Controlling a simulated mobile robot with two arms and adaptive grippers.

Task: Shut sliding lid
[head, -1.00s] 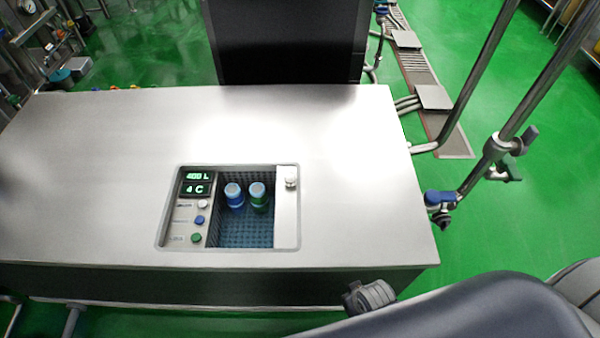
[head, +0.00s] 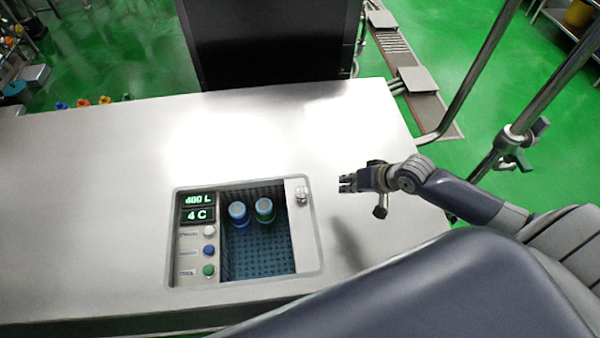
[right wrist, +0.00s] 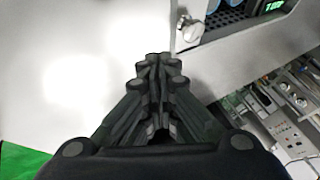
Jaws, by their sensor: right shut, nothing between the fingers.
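The sliding lid (head: 303,232) is a pale metal panel at the right end of the recessed compartment in the steel counter. A small metal knob (head: 302,195) stands on it; the knob also shows in the right wrist view (right wrist: 189,27). The compartment (head: 258,262) is uncovered across most of its width, with a blue perforated floor. A blue-capped bottle (head: 238,214) and a green-blue bottle (head: 264,210) stand inside. My right gripper (head: 345,183) is shut and empty, above the counter to the right of the knob, apart from it. My left gripper is not in view.
A control panel with lit displays (head: 198,206) and several buttons (head: 209,250) is left of the compartment. The steel counter (head: 90,210) is clear to the left. A black upright panel (head: 265,45) stands behind it, and metal pipes (head: 495,50) rise at the right.

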